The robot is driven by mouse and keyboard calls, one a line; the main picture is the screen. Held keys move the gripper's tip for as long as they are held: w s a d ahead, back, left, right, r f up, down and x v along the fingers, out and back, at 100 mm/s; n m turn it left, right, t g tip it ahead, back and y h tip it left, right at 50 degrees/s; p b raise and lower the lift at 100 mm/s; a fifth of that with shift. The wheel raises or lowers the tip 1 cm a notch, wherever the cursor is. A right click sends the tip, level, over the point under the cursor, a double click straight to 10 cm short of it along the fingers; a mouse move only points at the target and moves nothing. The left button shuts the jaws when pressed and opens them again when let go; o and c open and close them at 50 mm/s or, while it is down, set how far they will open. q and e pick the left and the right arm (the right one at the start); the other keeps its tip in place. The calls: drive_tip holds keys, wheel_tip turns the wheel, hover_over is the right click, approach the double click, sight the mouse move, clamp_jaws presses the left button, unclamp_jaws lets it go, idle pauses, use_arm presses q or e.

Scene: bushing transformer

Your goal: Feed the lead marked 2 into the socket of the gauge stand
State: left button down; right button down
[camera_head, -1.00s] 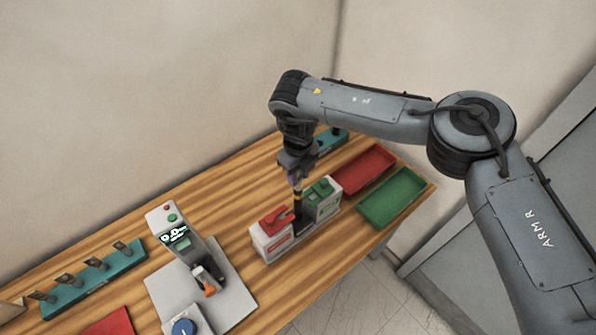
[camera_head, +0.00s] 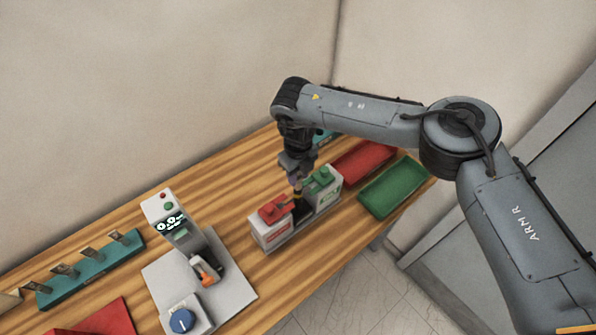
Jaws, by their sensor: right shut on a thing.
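My right gripper (camera_head: 297,178) points down above the white two-part holder (camera_head: 270,236) with a red-topped block and a green-topped block. It is shut on a slim dark piece with a yellow-orange band (camera_head: 298,192), between the two blocks. The piece's lower end is at the dark gap between them; I cannot tell how deep it sits. No number is readable on it. The gauge stand (camera_head: 207,244) is at the lower left, a grey base with a lit display column and an orange-and-black part. My left gripper is not in view.
A teal rack (camera_head: 92,270) with several upright clips stands at the left. A red tray (camera_head: 362,161) and a green tray (camera_head: 394,188) lie at the right end. A red sheet or tray (camera_head: 100,321) is at the front left. Bare wood lies between the stand and the holder.

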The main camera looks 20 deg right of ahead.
drive_tip(key=shift+f+b, duration=0.5)
drive_tip(key=shift+f, duration=0.85)
drive_tip(key=c, duration=0.8)
unclamp_jaws()
drive_tip(key=shift+o, duration=0.5)
drive_tip(key=shift+f, duration=0.1)
